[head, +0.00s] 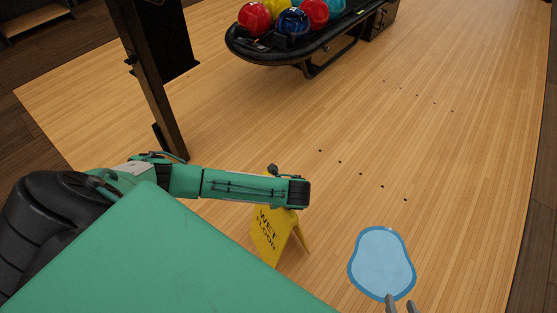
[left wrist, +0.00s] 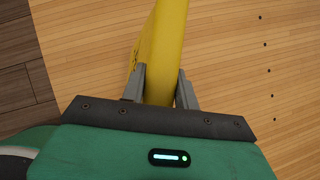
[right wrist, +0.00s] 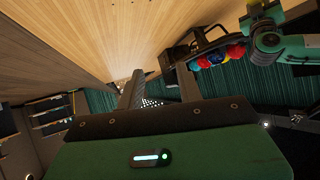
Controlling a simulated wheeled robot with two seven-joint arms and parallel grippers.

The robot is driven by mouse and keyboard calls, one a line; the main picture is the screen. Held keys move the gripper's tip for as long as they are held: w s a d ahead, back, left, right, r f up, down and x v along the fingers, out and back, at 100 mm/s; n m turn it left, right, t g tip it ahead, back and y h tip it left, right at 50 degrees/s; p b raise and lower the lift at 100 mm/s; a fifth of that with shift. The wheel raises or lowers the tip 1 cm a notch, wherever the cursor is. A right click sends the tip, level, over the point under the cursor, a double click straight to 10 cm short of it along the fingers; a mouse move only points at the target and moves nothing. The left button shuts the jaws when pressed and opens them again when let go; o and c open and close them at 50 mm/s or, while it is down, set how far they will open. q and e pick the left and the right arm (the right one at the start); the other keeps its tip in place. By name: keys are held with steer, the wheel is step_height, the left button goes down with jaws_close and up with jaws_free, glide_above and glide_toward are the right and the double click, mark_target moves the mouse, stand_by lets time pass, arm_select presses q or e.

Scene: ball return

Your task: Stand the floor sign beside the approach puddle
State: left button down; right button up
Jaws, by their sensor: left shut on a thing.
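The yellow floor sign (head: 272,238), marked "WET FLOOR", is to the left of the light-blue puddle (head: 381,264) with bare floor between them. It looks roughly upright with its legs spread; I cannot tell whether its feet touch the floor. In the left wrist view, my left gripper (left wrist: 161,88) is shut on the sign's yellow top edge (left wrist: 166,45). In the head view my left wrist hides those fingers. My right gripper (head: 401,303) shows at the bottom, over the puddle's near edge in the picture. In the right wrist view its fingers (right wrist: 160,88) are apart and empty.
A black ball return (head: 270,50) with several coloured balls stands at the back. A dark post (head: 150,85) rises just beyond my left arm. The wooden floor right of and behind the puddle is clear, with small dark dots.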

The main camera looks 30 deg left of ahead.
arm_select(q)
steer(key=shift+f, duration=0.9)
arm_select(e)
steer(key=shift+w+a+t+y, duration=0.1)
steer(key=shift+a+t+y, duration=0.2)
steer(key=shift+a+t, duration=0.15)
arm_select(q)
steer(key=c, duration=1)
jaws_free()
steer(key=shift+c, duration=0.2)
